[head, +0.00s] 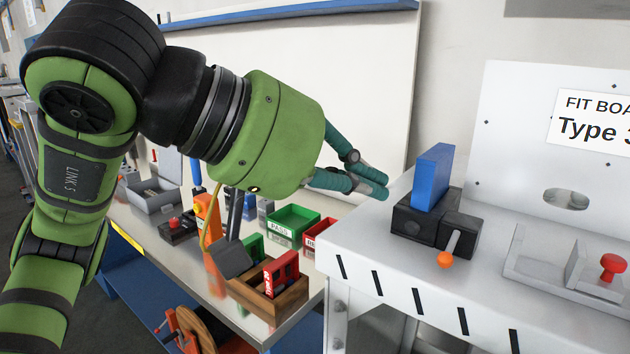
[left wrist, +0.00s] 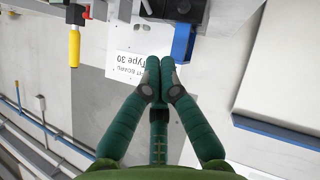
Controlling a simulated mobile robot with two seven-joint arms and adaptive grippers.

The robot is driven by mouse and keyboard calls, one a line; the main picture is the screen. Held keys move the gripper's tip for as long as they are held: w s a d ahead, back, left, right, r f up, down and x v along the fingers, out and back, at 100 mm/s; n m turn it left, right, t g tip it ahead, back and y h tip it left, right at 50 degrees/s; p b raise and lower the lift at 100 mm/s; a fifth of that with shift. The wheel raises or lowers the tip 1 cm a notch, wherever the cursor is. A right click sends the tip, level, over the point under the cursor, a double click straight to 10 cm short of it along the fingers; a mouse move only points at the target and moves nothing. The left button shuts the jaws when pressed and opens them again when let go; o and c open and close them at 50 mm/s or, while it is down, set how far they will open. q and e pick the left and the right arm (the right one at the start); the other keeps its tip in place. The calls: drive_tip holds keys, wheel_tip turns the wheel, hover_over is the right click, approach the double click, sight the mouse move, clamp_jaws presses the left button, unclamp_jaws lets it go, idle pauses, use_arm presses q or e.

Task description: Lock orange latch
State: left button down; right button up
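The orange latch knob (head: 445,260) is on the end of a short metal rod at the front of a black clamp block (head: 418,222). The rod slants down toward the front of the white bench. A blue upright plate (head: 433,177) stands in the block, and it also shows in the left wrist view (left wrist: 183,42). My left gripper (head: 382,186) is left of the block, over the bench's left edge and apart from the latch. In the left wrist view its fingertips (left wrist: 160,68) are together with nothing visible between them. The orange knob is not visible there. My right gripper is out of view.
A white fixture with a red knob (head: 613,266) sits right of the latch. A white panel (head: 520,125) with a sign rises behind. On the left workbench are a green bin (head: 292,222), a red bin (head: 318,234) and a wooden box (head: 262,298). The bench front is clear.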

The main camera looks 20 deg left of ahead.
use_arm(q)
drive_tip(key=s+a, duration=0.1)
drive_tip(key=s, duration=0.1)
drive_tip(key=s+a+r, duration=0.1)
drive_tip(key=s+a, duration=0.1)
drive_tip(key=shift+r+b, duration=0.15)
drive_tip(key=shift+b, duration=0.2)
drive_tip(key=shift+d, duration=0.15)
